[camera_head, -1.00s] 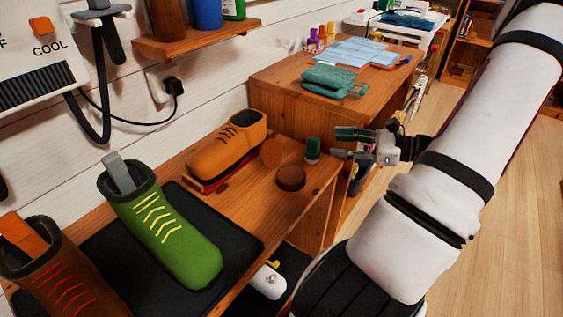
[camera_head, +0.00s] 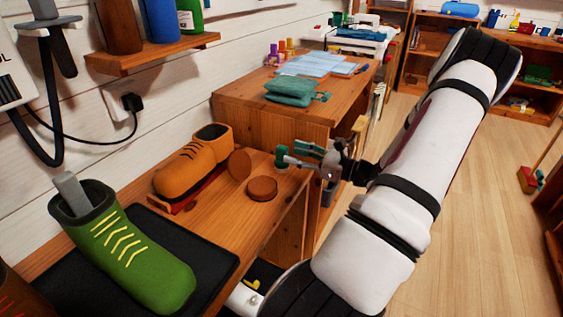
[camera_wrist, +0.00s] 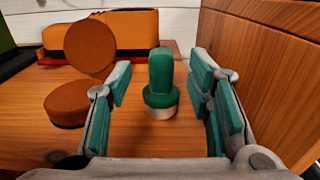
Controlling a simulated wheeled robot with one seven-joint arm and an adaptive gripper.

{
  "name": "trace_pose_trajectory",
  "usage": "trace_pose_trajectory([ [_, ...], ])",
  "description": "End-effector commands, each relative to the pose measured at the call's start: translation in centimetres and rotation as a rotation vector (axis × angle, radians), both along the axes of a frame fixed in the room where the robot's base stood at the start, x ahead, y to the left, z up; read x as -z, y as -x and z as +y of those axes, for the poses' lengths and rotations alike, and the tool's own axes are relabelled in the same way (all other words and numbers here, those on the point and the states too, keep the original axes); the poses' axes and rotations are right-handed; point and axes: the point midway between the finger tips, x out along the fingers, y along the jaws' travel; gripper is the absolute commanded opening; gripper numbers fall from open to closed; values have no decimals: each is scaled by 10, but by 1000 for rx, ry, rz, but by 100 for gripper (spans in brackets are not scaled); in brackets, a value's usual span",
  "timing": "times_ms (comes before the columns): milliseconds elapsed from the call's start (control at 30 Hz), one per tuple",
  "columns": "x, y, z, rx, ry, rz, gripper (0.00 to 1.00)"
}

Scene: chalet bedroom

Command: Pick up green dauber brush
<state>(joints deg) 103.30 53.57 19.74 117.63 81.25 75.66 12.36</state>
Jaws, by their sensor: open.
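The green dauber brush (camera_wrist: 161,80) stands upright on the wooden bench top, with a green handle and a pale band at its base. In the head view the brush (camera_head: 281,158) is at the bench's right end, partly covered by a fingertip. My gripper (camera_wrist: 162,84) is open, with teal pads on either side of the brush in the wrist view. The brush appears between the fingers, with a visible gap on each side. In the head view my gripper (camera_head: 294,156) comes in low from the right.
A round brown tin (camera_head: 262,189) lies left of the brush, with its lid (camera_head: 240,164) leaning on the orange shoe (camera_head: 190,165). A green boot (camera_head: 125,250) stands on a black mat. A taller wooden cabinet (camera_head: 240,108) rises close behind, on the right in the wrist view.

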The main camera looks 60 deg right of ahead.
Motion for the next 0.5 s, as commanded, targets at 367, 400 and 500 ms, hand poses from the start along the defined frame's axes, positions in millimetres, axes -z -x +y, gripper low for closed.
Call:
trace_pose_trajectory([
  [367, 1, -46, 3, -2, 0, -1, 47],
  [400, 1, -49, 3, -1, 0, -1, 47],
  [500, 0, -52, 3, 0, -1, 0, 47],
])
